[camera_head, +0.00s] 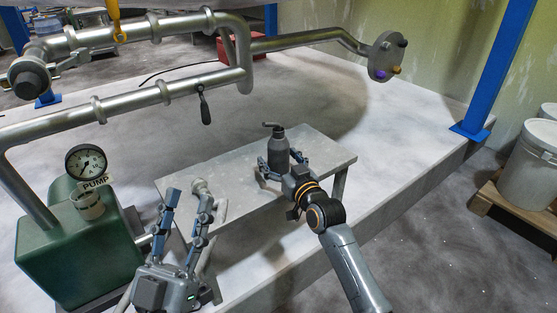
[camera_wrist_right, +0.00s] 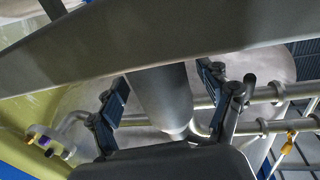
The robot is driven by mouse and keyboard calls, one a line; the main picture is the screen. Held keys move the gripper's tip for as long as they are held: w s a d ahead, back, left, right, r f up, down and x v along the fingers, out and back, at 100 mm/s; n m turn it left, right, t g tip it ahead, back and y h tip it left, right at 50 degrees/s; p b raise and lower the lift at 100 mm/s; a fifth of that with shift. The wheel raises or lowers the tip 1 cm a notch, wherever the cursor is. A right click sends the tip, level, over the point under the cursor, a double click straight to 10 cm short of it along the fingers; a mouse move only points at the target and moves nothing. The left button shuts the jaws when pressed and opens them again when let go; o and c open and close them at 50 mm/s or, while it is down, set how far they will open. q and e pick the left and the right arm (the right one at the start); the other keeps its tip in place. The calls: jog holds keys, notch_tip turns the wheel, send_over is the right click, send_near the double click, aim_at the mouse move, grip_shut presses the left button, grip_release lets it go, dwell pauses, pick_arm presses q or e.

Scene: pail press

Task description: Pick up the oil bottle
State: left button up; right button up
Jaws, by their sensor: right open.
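The oil bottle (camera_head: 277,147) is a dark grey bottle with a nozzle on top. It stands upright on the grey bench. My right gripper (camera_head: 280,161) is at the bottle, with a finger on either side of it. In the right wrist view the bottle (camera_wrist_right: 160,95) is between the two spread fingers of that gripper (camera_wrist_right: 163,82), with gaps visible on both sides. The bottle's lower part is partly hidden by the gripper in the head view. My left gripper (camera_head: 187,202) is open and empty at the bench's left end.
The bench (camera_head: 320,150) stands on a pale raised platform (camera_head: 420,115). A green pump (camera_head: 75,245) with a gauge (camera_head: 86,161) is at the left. Grey pipes (camera_head: 150,95) cross above, behind the bench. White pails (camera_head: 530,165) stand on a pallet at the right.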

jog(key=shift+w+a, duration=0.15)
jog(key=shift+w, duration=0.1)
jog(key=shift+r, duration=0.1)
jog(key=c, duration=1.4)
